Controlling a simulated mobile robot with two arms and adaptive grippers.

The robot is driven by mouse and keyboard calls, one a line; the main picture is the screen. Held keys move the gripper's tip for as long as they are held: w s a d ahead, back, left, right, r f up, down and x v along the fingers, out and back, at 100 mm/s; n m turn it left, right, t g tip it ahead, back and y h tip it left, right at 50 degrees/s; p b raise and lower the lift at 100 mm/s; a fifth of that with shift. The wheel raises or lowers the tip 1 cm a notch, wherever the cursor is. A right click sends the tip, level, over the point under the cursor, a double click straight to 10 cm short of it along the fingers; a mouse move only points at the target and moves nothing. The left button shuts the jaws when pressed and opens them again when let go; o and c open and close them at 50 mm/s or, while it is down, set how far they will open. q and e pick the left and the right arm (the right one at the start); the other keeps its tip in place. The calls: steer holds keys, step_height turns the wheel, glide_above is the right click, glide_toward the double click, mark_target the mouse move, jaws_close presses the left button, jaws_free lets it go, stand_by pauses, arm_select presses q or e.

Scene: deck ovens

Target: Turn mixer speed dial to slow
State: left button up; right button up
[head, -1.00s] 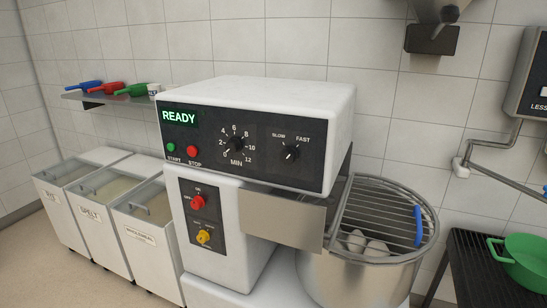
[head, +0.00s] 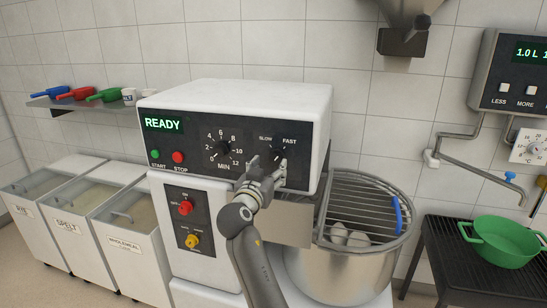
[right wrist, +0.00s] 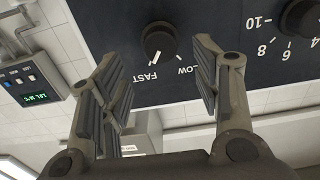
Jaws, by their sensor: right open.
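The mixer speed dial (head: 278,153) is a small black knob with a white mark, below the SLOW and FAST labels on the mixer's panel (head: 205,155). In the right wrist view the dial (right wrist: 158,42) shows turned over, its mark pointing toward the lettering, nearer FAST. My right gripper (head: 268,162) is in front of the panel and partly covers the dial in the head view. Its fingers are open on either side of the dial in the right wrist view (right wrist: 160,60), apart from it. My left gripper is not in view.
The minute dial (head: 222,149) is left of the speed dial. Start and red stop (head: 178,157) buttons sit further left under READY. Below are a red switch (head: 185,208) and a yellow switch (head: 192,241). The mixer bowl (head: 345,270) with its wire guard stands at right.

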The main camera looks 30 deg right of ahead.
mark_target(274, 159)
steer(key=p+x, duration=0.1)
steer(key=x, duration=0.3)
steer(key=shift+w+r, duration=0.1)
steer(key=shift+x, duration=0.85)
steer(key=c, duration=1)
